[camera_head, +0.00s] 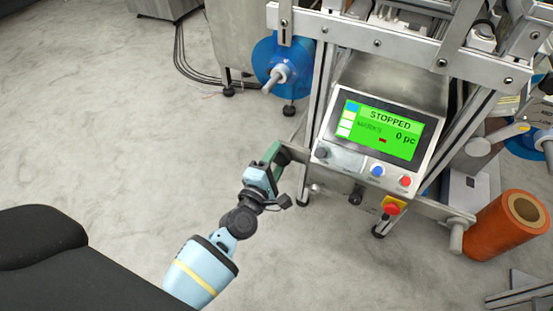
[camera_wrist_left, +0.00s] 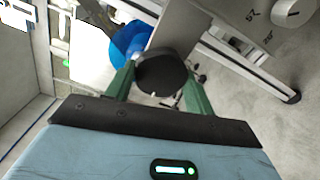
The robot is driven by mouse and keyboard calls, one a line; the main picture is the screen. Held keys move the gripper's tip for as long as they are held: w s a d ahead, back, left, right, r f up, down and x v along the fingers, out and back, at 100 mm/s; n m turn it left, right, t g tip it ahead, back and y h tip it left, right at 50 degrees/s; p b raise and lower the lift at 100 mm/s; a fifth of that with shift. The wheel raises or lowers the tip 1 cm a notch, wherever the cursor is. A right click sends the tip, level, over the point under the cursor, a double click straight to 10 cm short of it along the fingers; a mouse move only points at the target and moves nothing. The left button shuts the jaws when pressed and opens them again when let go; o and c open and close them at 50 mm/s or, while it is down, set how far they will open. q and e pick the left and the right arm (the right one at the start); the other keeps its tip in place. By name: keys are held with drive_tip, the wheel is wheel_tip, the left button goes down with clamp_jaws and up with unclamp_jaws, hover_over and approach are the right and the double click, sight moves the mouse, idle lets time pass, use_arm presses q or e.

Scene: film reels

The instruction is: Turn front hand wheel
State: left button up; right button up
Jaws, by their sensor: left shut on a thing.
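My left gripper (camera_head: 272,158) is beside the machine's lower left frame, just left of the control panel. In the left wrist view its two green fingers (camera_wrist_left: 160,77) are shut on a round black knob-like part, which I take as the front hand wheel (camera_wrist_left: 162,74). The wheel sits between the fingers, and its far side is hidden. In the head view the gripper covers the wheel, so I cannot make it out there. My right gripper is in neither view.
The control panel (camera_head: 375,140) shows a green screen reading STOPPED. A red and yellow emergency knob (camera_head: 392,206) sits below it. A blue reel (camera_head: 268,62) is behind, an orange roll (camera_head: 508,226) at the right. The floor (camera_head: 120,110) at the left is clear.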

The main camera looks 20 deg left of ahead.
use_arm(q)
drive_tip(key=o, duration=1)
drive_tip(key=shift+c, duration=0.2)
drive_tip(key=s+p, duration=0.1)
drive_tip(key=s, duration=0.7)
drive_tip(key=shift+a, duration=0.15)
